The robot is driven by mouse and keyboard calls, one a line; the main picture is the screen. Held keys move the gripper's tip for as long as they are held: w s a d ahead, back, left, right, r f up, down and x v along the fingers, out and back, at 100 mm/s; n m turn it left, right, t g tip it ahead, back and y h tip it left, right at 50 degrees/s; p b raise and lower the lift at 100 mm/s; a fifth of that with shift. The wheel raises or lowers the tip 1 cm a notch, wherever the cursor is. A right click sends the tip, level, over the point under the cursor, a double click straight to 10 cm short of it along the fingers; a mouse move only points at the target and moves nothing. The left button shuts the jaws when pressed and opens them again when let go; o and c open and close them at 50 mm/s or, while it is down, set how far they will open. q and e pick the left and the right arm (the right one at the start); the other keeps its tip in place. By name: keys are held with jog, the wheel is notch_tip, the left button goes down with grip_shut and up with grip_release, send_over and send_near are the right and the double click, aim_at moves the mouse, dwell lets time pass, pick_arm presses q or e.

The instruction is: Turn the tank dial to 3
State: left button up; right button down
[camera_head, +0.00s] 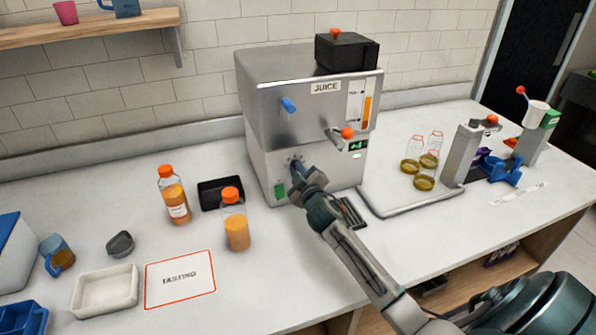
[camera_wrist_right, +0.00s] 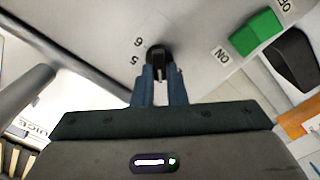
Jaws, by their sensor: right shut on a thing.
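The metal juice machine (camera_head: 300,110) stands at the back middle of the counter. Its tank dial (camera_wrist_right: 158,54) is a small black knob low on the front. My right gripper (camera_head: 297,170) reaches to the front of the machine. In the right wrist view my right gripper (camera_wrist_right: 160,76) is shut on the dial. The numbers 5 and 6 show just left of the dial. The other numbers and the dial's pointer are hidden or unclear. My left gripper is not in view.
A green switch (camera_wrist_right: 256,33) marked ON and OFF is beside the dial. Two orange juice bottles (camera_head: 174,196) (camera_head: 236,222) and a black tray (camera_head: 220,190) stand left of the machine. A TASTING card (camera_head: 180,278) lies in front.

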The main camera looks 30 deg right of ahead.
jog(key=c, duration=1.5)
grip_release()
jog(key=shift+o, duration=0.2)
